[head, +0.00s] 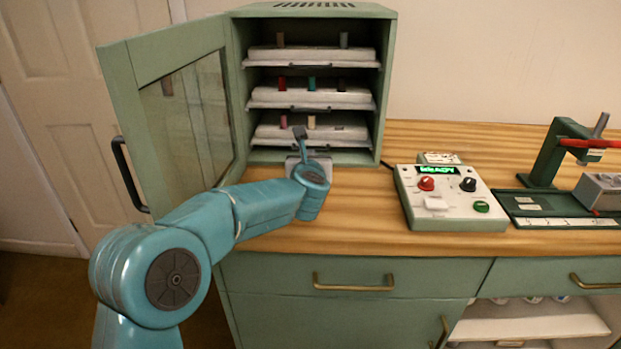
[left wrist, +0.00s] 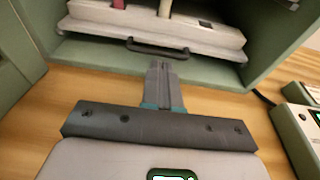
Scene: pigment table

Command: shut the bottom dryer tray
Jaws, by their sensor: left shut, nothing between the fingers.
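The green dryer cabinet (head: 386,60) stands on the wooden table with its glass door swung open to the left. Inside are three pale trays on shelves. The bottom dryer tray (head: 345,132) holds small upright sticks, one pink and one cream. In the left wrist view the bottom tray (left wrist: 215,37) shows a dark handle (left wrist: 158,47) on its front edge. My left gripper (head: 299,132) is shut and empty, in front of the bottom tray. In the left wrist view its fingertips (left wrist: 158,66) point at the handle, just short of it or touching; I cannot tell. My right gripper is not in view.
The open glass door (head: 120,75) stands left of my left arm. A control box (head: 450,215) with knobs and a lit display sits right of the cabinet. A green stand (head: 545,150) is at the far right. Bare wood lies between cabinet and control box.

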